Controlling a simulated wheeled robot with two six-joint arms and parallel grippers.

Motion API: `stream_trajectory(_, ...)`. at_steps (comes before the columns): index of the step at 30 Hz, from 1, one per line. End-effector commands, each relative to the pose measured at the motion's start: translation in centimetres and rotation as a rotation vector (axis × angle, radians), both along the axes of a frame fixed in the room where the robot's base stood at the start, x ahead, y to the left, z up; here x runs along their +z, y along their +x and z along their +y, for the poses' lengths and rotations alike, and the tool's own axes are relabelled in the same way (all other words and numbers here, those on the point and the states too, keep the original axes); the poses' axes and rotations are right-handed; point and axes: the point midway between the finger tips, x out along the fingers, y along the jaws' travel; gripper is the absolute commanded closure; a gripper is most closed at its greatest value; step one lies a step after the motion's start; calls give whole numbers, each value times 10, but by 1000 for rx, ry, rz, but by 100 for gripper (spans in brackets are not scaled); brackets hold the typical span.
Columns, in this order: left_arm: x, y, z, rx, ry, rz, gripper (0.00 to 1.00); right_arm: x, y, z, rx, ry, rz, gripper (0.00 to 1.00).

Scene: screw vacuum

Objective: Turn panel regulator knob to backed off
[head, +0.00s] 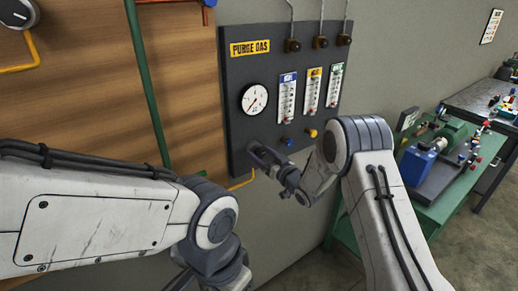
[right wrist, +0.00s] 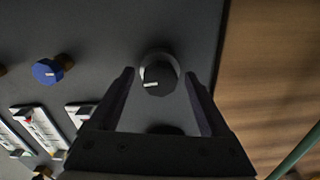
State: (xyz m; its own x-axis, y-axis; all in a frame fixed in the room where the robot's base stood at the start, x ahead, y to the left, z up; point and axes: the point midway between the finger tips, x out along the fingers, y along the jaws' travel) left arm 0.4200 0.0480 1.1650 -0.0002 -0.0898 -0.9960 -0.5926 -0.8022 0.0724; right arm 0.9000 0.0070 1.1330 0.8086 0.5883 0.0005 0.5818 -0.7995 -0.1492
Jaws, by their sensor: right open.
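The black regulator knob (right wrist: 159,77) is on the dark grey panel and shows in the right wrist view. A short white mark on its face points to the left in that view. My right gripper (right wrist: 158,76) is open, with one finger on each side of the knob and visible gaps between. In the head view my right gripper (head: 262,154) is at the lower left of the purge gas panel (head: 235,108), below the round gauge (head: 254,99), and hides the knob. My left arm crosses the lower left; its gripper is out of frame.
Three flowmeters (head: 310,88) stand right of the gauge, with a blue knob (head: 287,141) and a yellow knob (head: 312,133) below them. A green pipe (head: 146,85) runs left of the panel. A green bench (head: 440,200) with equipment is at the right.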

Motion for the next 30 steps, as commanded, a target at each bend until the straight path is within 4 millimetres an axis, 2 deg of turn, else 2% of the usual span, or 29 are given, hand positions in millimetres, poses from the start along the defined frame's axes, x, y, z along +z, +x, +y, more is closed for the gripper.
stream_trajectory(4, 4, 0, 0, 0, 0, 0, 50, 0, 7, 5, -1, 0, 2, 19)
stream_trajectory(12, 4, 0, 0, 0, 0, 0, 50, -1, 8, 6, -1, 0, 2, 19)
stream_trajectory(13, 4, 0, 0, 0, 0, 0, 50, 0, 8, 6, -1, 0, 2, 23)
stream_trajectory(19, 4, 0, 0, 0, 0, 0, 50, 0, 8, 6, -1, 0, 2, 100)
stream_trajectory(25, 1, 0, 0, 0, 0, 0, 50, -1, 8, 6, 0, -6, -5, 100)
stream_trajectory(30, -11, 0, 0, 0, 0, 0, 50, -3, 8, 6, 1, -43, -34, 100)
